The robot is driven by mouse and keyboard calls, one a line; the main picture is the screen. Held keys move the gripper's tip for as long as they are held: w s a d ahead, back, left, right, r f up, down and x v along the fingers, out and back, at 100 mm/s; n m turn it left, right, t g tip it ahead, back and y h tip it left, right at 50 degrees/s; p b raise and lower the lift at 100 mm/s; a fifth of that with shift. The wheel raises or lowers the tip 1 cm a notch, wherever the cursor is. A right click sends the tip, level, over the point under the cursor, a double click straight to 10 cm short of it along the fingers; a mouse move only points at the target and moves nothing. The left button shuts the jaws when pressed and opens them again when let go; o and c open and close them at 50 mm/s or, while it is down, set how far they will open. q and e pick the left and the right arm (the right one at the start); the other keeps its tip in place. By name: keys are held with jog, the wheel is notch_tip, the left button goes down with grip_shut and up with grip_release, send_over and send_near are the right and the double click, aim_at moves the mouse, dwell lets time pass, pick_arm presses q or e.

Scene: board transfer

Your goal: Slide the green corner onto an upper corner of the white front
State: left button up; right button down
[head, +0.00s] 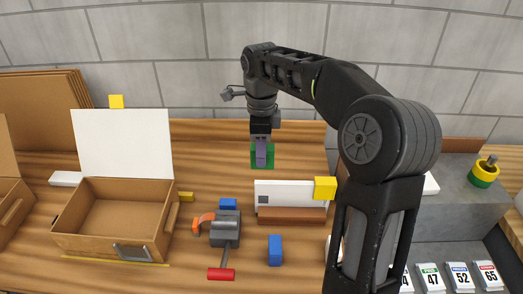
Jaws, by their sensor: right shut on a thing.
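My right gripper (262,139) points down at mid-table and is shut on the green corner (254,162). My left gripper is not in view.
A cardboard box (117,216) with a tall white panel (122,143) behind it stands at left. A yellow block (116,101) is at the panel's top edge. A grey block (470,200) stands right.

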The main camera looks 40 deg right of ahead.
jog(key=b, duration=0.4)
send_over(261, 182)
jog(key=shift+f, duration=2.6)
jog(key=shift+f+b, duration=1.85)
jog(key=shift+f, duration=1.3)
jog(key=shift+f, duration=0.2)
jog(key=c, duration=1)
grip_release()
